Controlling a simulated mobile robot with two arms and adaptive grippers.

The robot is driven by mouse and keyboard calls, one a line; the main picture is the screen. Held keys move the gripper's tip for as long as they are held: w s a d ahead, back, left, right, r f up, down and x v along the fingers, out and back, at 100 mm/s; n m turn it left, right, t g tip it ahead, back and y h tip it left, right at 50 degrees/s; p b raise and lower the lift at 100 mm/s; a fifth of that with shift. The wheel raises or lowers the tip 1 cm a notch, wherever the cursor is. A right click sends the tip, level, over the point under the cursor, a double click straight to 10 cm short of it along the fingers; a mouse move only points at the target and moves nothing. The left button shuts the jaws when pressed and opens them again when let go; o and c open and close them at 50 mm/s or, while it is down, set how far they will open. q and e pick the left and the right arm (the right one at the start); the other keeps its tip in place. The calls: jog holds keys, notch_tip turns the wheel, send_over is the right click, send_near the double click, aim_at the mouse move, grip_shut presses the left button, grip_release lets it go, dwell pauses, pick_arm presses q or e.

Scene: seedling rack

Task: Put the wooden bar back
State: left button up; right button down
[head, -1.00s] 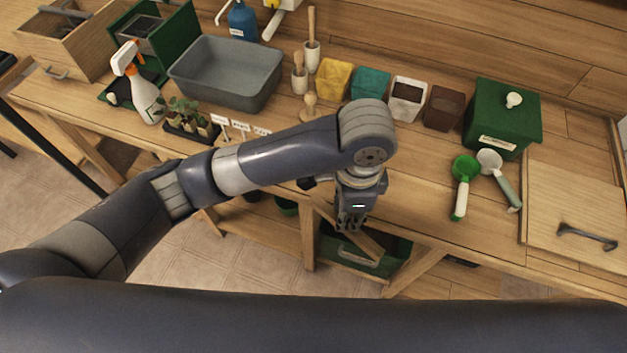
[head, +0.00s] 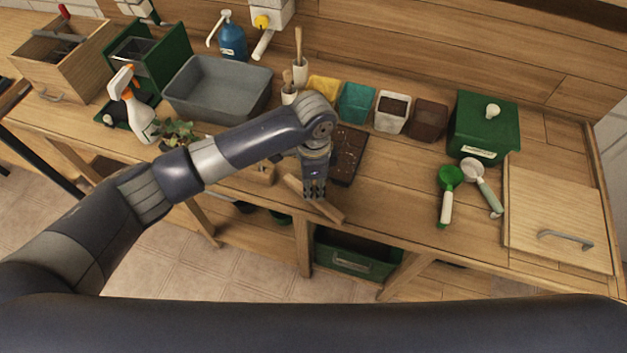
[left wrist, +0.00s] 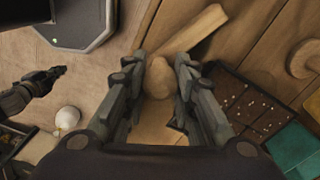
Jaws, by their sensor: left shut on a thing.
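My left gripper (head: 315,192) is shut on the wooden bar (head: 331,211), which slants across beneath the fingers at the bench's front edge. In the left wrist view, the gripper (left wrist: 160,100) has its fingers on either side of a rounded wooden knob (left wrist: 160,78). The bar (left wrist: 203,32) runs away toward the top right there. The fingers hide part of the bar, and its height above the bench is hard to tell. A dark jaw-like shape, which looks like my right gripper (left wrist: 45,82), shows small at the left of the wrist view; its opening is unclear.
A dark soil tray (head: 346,160) lies just right of the left gripper. Teal (head: 357,103) and white (head: 391,112) pots stand behind. Two scoops, a green lidded box (head: 485,125) and a wooden board (head: 555,205) are to the right. A green crate (head: 355,258) is below.

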pick_arm(q)
jog(key=shift+f, duration=0.1)
jog(key=o, duration=0.9)
jog(key=shift+o, duration=0.2)
pick_arm(e)
jog(key=shift+w+d, duration=0.15)
jog(key=shift+d, duration=0.4)
pick_arm(q)
notch_tip(320, 180, up, 11)
jog(key=b, duration=0.3)
jog(key=shift+d, duration=0.1)
jog(key=shift+r, duration=0.6)
pick_arm(e)
jog(key=f, duration=0.3)
jog(key=shift+a, duration=0.35)
jog(key=shift+d, duration=0.15)
